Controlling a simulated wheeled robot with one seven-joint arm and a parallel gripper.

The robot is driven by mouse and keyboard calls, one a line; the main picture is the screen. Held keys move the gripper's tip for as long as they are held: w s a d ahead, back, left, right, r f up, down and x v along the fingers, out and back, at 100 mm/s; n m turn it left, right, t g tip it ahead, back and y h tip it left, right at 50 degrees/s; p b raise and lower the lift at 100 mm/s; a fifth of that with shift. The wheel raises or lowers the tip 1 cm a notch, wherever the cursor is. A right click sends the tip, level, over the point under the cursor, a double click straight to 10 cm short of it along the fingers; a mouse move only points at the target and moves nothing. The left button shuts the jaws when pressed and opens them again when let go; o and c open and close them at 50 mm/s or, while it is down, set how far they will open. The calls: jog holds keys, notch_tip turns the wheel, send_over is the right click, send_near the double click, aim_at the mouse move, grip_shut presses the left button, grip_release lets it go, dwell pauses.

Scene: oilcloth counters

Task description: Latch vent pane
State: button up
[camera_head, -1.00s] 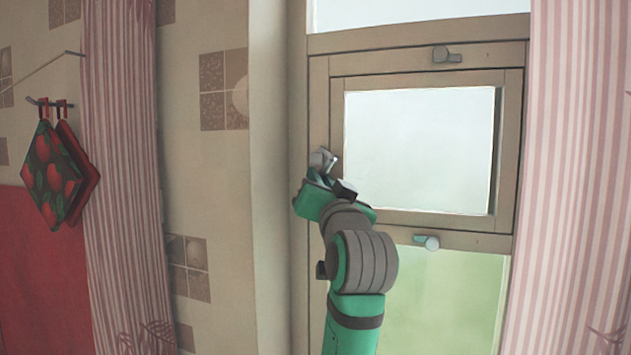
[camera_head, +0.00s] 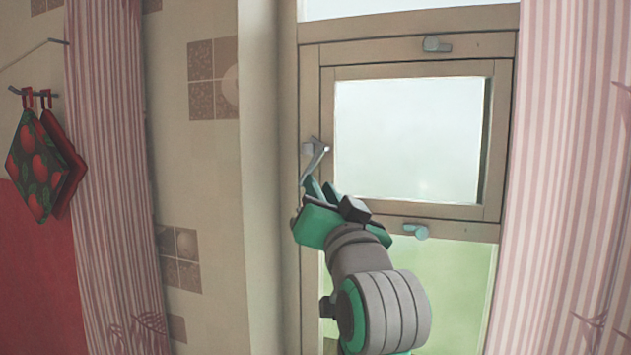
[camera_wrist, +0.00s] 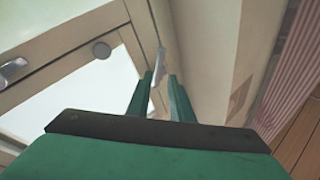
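The vent pane (camera_head: 408,140) sits in its beige frame in the upper window, apparently closed. Its left latch (camera_head: 318,157) is a grey handle whose lever slants down and left. A top latch (camera_head: 437,44) and a bottom latch (camera_head: 416,230) lie about horizontal. My gripper (camera_head: 317,188) is just below the left latch, pointing up at it. In the wrist view my gripper's fingers (camera_wrist: 160,80) are apart, with the lever (camera_wrist: 158,68) showing in the gap between them. I cannot tell whether they touch it.
A tiled wall (camera_head: 195,150) and the window reveal (camera_head: 258,170) stand close on the left. Striped curtains hang at left (camera_head: 105,170) and right (camera_head: 565,170). Pot holders (camera_head: 42,165) hang from a hook at far left.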

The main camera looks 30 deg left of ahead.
jog(key=shift+s+d+f, duration=0.2)
jog(key=shift+s+d, duration=0.2)
jog(key=shift+s, duration=0.15)
grip_shut()
jog(key=s+a+r+n+t+h, duration=0.15)
jog(key=s+a+n, duration=0.35)
jog(key=n, duration=1.1)
jog(key=f+x, duration=0.1)
jog(key=x, duration=1.1)
jog(key=shift+g, duration=0.25)
jog(key=shift+w+d+f, duration=0.25)
jog(key=shift+d+f, duration=0.3)
jog(key=shift+d, duration=0.3)
jog(key=shift+w+d+f, duration=0.3)
jog(key=shift+d+f, duration=0.2)
jog(key=shift+d, duration=0.3)
